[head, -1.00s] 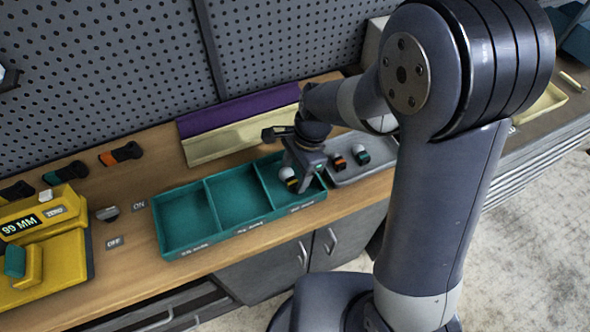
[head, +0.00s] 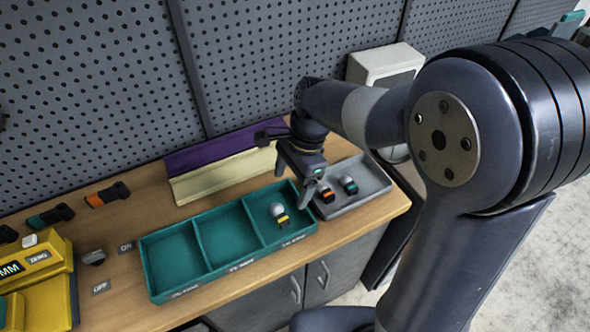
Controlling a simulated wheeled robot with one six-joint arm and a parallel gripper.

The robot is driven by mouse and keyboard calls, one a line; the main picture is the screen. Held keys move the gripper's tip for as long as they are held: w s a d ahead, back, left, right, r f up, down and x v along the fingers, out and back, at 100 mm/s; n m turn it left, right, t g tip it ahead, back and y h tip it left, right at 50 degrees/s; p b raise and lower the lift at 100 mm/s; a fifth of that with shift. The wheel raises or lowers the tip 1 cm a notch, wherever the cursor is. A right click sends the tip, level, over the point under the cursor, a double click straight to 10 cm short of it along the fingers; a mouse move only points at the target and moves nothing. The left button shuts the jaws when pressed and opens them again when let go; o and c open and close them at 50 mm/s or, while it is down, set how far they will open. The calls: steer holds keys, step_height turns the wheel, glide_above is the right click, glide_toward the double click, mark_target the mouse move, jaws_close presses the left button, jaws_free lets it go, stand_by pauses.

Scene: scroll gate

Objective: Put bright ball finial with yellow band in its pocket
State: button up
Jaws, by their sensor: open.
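The bright ball finial with the yellow band (head: 280,214) lies in the right-hand compartment of the teal three-pocket tray (head: 206,272). Its pale ball is toward the back and its yellow band toward the front. My gripper (head: 298,192) is above the right end of the tray, to the right of the finial and apart from it. It points down, open, with nothing seen between its fingers. The middle and left pockets look empty. Small labels on the tray's front wall are too blurred to read.
A grey tray (head: 366,197) at the right holds a finial with an orange band (head: 327,194) and one with a green band (head: 349,185). A purple and cream panel stands behind (head: 222,177). A yellow device (head: 45,280) is at the left, with dark-handled tools behind.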

steer(key=shift+v, duration=1.95)
stand_by(0.3)
